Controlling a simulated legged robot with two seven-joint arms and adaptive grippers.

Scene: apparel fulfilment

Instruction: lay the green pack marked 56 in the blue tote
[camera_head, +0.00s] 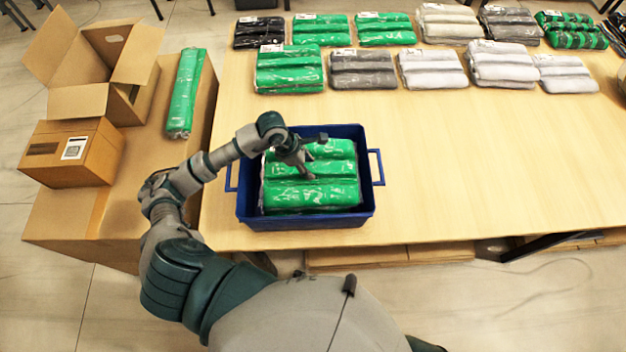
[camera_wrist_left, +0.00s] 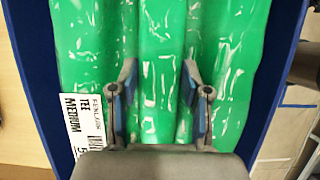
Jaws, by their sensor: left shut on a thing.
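A large green pack in clear film (camera_head: 312,195) lies inside the blue tote (camera_head: 305,223) on the table. My left gripper (camera_head: 309,160) is over the pack inside the tote, shut on it. The left wrist view shows the gripper's two fingers (camera_wrist_left: 160,82) pinching a ridge of the green pack (camera_wrist_left: 225,75), with the tote's blue wall (camera_wrist_left: 30,90) alongside. A white label (camera_wrist_left: 82,122) on the pack reads TEE MEDIUM and a number starting with 5, the rest hidden by the gripper. My right gripper is out of view.
Rows of green, grey and white packs (camera_head: 435,68) lie along the back of the table. Another green pack (camera_head: 185,92) lies at the left, near an open carton (camera_head: 78,101) and a closed box (camera_head: 70,153). The table right of the tote is clear.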

